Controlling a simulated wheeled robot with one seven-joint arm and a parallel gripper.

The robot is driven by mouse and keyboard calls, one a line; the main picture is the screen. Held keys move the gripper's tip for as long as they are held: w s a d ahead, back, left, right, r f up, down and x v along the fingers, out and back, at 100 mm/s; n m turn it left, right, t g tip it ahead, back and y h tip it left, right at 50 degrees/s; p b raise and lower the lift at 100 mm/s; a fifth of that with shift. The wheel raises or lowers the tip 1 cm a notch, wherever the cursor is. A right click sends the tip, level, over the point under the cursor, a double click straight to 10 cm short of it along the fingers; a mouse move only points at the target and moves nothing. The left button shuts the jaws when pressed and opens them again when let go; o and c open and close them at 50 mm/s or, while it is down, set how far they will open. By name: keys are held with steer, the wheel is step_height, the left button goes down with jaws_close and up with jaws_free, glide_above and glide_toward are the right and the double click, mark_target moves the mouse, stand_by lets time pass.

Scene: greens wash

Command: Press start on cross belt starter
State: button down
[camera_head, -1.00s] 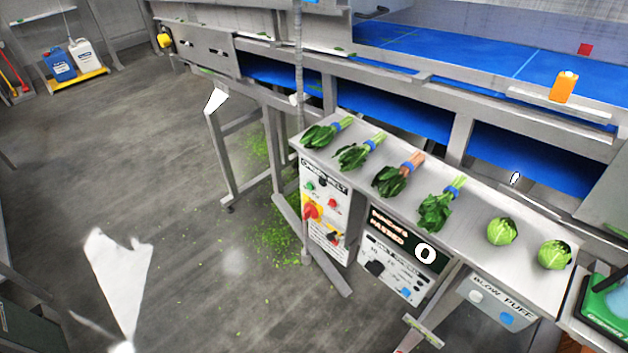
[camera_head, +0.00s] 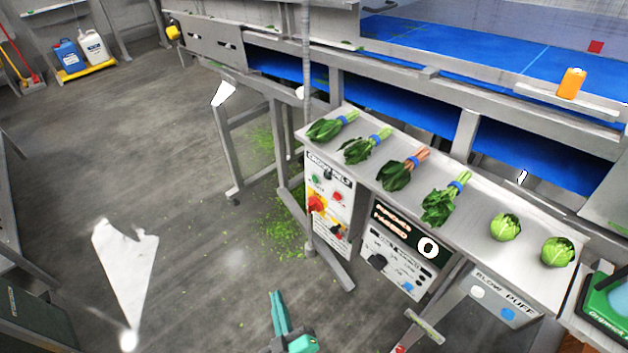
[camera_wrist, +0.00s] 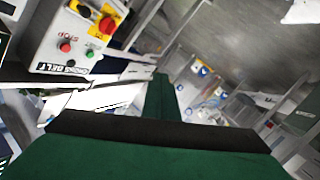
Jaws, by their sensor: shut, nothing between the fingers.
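The cross belt starter (camera_head: 343,195) is a white panel on the front left end of the steel shelf. It carries a green button (camera_head: 315,181), a red button (camera_head: 337,197) and a red rotary switch on a yellow plate (camera_head: 317,204). In the wrist view the starter (camera_wrist: 45,52) shows upside down at the upper left, with its green button (camera_wrist: 90,54) and red button (camera_wrist: 65,46). My gripper (camera_head: 277,298) is teal, shut and empty, low in the picture, in front of and below the panel, apart from it.
Bunched greens (camera_head: 404,168) and two round cabbages (camera_head: 506,226) lie on the shelf (camera_head: 470,225). A second control box (camera_head: 395,265) and a blow puff box (camera_head: 500,297) hang to the right. Blue belts run behind. The floor at left is open, with green scraps near the legs.

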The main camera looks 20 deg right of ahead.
mark_target(315, 179)
steer(key=w+d+r+h, duration=0.1)
steer(key=w+d+r, duration=0.2)
steer(key=w, duration=0.3)
steer(key=w+d+r+h, duration=0.2)
steer(key=w+d+r, duration=0.1)
steer(key=w, duration=0.4)
steer(key=w+d+r+h, duration=0.2)
steer(key=w+d+r, duration=0.1)
steer(key=w, duration=0.4)
steer(key=shift+w+d+r, duration=0.2)
steer(key=shift+w+r, duration=0.05)
steer(key=shift+r, duration=0.55)
steer(key=w+d, duration=0.3)
steer(key=d, duration=0.5)
steer(key=shift+d, duration=0.15)
steer(key=shift+s, duration=0.1)
